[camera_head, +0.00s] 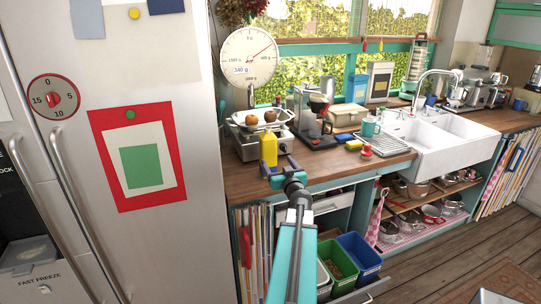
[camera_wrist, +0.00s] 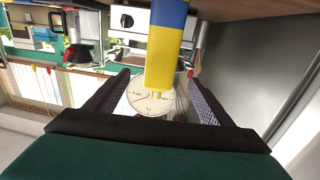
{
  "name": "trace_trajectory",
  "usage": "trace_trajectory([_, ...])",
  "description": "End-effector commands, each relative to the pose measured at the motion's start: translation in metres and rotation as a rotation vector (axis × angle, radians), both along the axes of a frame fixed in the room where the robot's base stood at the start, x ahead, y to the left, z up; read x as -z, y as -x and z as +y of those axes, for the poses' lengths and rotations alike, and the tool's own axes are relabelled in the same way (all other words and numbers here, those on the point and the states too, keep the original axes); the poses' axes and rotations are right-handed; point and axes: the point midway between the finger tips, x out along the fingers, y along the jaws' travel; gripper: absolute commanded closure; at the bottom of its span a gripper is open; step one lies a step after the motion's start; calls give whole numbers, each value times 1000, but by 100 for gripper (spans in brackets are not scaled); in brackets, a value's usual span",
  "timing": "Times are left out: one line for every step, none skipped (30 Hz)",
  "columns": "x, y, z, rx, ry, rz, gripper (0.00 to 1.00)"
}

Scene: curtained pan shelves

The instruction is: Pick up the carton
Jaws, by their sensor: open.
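The carton (camera_head: 268,148) is yellow and stands upright near the counter's front edge in the head view; my gripper hides its lower part. In the wrist view, which is upside down, the carton (camera_wrist: 168,62) shows yellow with a blue lower part. My gripper (camera_wrist: 158,76) is open, with one dark finger on each side of the carton in the picture and a visible gap on both sides. Whether the carton is within the fingers' reach in depth I cannot tell. In the head view my gripper (camera_head: 280,170) is at the carton's base.
A kitchen scale (camera_head: 249,60) with round items in its pan stands behind the carton. A coffee maker (camera_head: 316,117) is to the right on the wooden counter (camera_head: 236,181). The fridge (camera_head: 160,80) is close on the left. Bins (camera_head: 357,257) stand below the counter.

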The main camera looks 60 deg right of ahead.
Motion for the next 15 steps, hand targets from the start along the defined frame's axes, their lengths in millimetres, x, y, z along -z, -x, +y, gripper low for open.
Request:
trace_trajectory([0,-4,-4,0,0,0,25])
trace_trajectory([0,-6,-6,0,0,0,25])
trace_trajectory([0,-8,-8,0,0,0,25])
trace_trajectory([0,-10,-10,0,0,0,25])
trace_trajectory([0,-12,-12,0,-1,-1,25])
trace_trajectory([0,-15,-15,1,-1,-1,25])
trace_trajectory([0,-17,-16,1,-1,-1,25])
trace_trajectory([0,-19,-18,1,-1,-1,25])
trace_trajectory([0,-21,-21,1,-1,-1,25])
trace_trajectory([0,-23,-23,1,-1,-1,25])
trace_trajectory([0,-25,-24,1,-1,-1,25])
trace_trajectory([0,-28,-27,1,0,0,25])
trace_trajectory([0,-30,-28,1,0,0,25])
trace_trajectory([0,-32,-30,1,0,0,25])
trace_trajectory([0,-34,-32,1,0,0,25])
